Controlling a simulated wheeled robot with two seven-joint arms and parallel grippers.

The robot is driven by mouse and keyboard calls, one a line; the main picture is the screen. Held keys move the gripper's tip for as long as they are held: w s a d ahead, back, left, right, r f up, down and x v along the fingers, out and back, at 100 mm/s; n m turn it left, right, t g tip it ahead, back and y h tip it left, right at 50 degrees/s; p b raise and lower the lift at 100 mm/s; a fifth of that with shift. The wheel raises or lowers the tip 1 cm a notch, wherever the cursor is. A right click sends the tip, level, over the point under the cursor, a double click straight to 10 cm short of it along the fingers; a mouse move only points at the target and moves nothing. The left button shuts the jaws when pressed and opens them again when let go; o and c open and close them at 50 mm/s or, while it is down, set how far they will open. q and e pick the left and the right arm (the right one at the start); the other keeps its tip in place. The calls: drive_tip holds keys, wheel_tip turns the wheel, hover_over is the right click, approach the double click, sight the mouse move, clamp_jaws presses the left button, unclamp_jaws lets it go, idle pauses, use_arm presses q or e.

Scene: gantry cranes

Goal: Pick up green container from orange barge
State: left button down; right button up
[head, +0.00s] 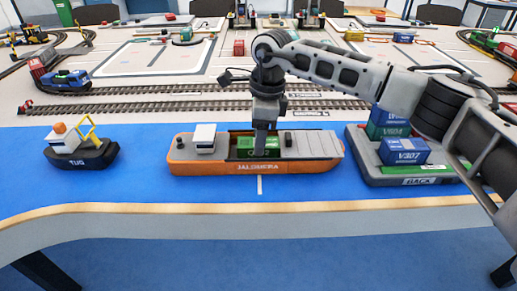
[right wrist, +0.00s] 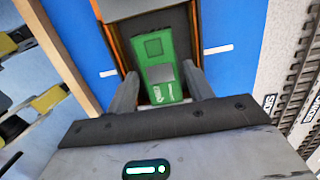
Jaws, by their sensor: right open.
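The green container (head: 245,143) lies in the open hold of the orange barge (head: 215,168), which sits on the blue water strip. In the right wrist view the green container (right wrist: 155,47) fills the space ahead of and between the two fingers, inside the orange barge's dark hold (right wrist: 184,20). My right gripper (head: 265,150) points straight down over the container, its fingers reaching to it and covering part of it. In the right wrist view my right gripper (right wrist: 161,76) is open, one finger on each side of the container. Whether the fingers touch it is unclear. My left gripper is out of view.
A tug (head: 82,150) floats to the left. To the right a grey barge (head: 372,173) carries blue and green containers, including a blue one (head: 404,151) near my right forearm. Rail tracks (head: 160,104) run behind the water. The blue strip in front of the orange barge is clear.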

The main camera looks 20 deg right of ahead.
wheel_tip(320, 180, down, 3)
drive_tip(key=shift+a+r, duration=0.1)
drive_tip(key=shift+r, duration=0.05)
drive_tip(key=c, duration=0.8)
drive_tip(key=shift+r, duration=0.1)
